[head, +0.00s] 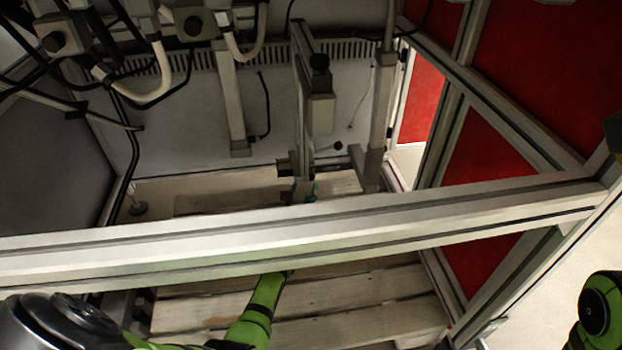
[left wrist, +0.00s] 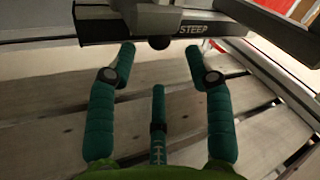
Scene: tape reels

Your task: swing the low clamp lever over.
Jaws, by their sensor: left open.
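The upright post (head: 304,110) stands inside the frame in the head view, with a low dark clamp block (head: 290,165) near its foot. A thin lever with a black ball knob (head: 337,145) sticks out to the right there. My left gripper (head: 304,190) is open, its teal fingertips just below the clamp. In the left wrist view, my left gripper (left wrist: 160,62) has its fingers spread and empty. A round black knob (left wrist: 160,42) shows beyond the gap, under a dark bar marked "STEEP" (left wrist: 120,25). I cannot tell whether that is the same knob. My right gripper is out of view.
A thick metal beam (head: 200,245) crosses in front, and my left arm passes under it. Wooden slats (head: 350,325) form the floor. Red panels (head: 480,150) close the right side. White hoses and cables (head: 160,70) hang at the upper left.

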